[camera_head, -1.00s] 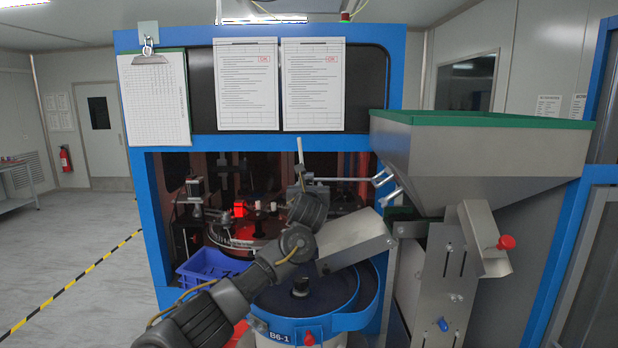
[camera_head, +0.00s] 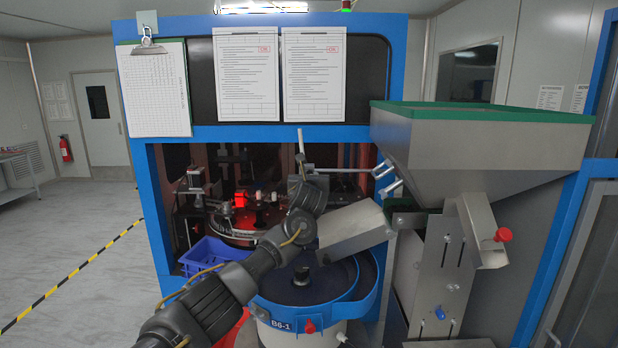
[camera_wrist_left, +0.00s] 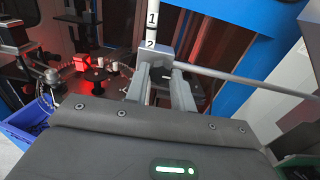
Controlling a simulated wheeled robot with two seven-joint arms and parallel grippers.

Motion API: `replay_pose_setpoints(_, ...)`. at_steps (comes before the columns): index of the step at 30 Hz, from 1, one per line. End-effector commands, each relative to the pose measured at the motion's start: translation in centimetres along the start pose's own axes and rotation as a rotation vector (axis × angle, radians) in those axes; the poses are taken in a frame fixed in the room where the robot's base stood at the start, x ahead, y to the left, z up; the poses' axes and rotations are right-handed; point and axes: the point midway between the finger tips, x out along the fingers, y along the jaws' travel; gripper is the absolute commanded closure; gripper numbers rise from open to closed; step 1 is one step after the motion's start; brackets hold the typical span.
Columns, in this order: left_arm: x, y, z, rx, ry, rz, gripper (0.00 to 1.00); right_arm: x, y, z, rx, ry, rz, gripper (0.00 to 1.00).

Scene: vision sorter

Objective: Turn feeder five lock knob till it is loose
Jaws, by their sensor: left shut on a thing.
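My left gripper (camera_head: 303,180) is at the small grey clamp block on a thin upright post (camera_head: 300,142), in front of the machine opening. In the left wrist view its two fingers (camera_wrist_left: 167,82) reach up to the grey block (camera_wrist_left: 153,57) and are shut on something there. The lock knob itself is mostly hidden between the fingers and the block. The white post (camera_wrist_left: 152,20) carries the marks 1 and 2. A metal rod (camera_wrist_left: 240,80) runs from the block to the right. My right gripper is not in view.
A blue bowl feeder (camera_head: 350,300) labelled B6-1 stands below my forearm. A metal chute (camera_head: 352,230) lies close to the right of my wrist. A large hopper (camera_head: 480,150) stands further right. A blue crate (camera_head: 205,256) sits to the left. Open floor lies far left.

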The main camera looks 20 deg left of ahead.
Motion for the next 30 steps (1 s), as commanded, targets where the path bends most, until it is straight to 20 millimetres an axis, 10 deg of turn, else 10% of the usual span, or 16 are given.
replay_pose_setpoints(30,0.0,0.1,-0.3,-0.645,-0.001,0.001,0.98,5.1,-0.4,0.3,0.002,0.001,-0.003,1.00)
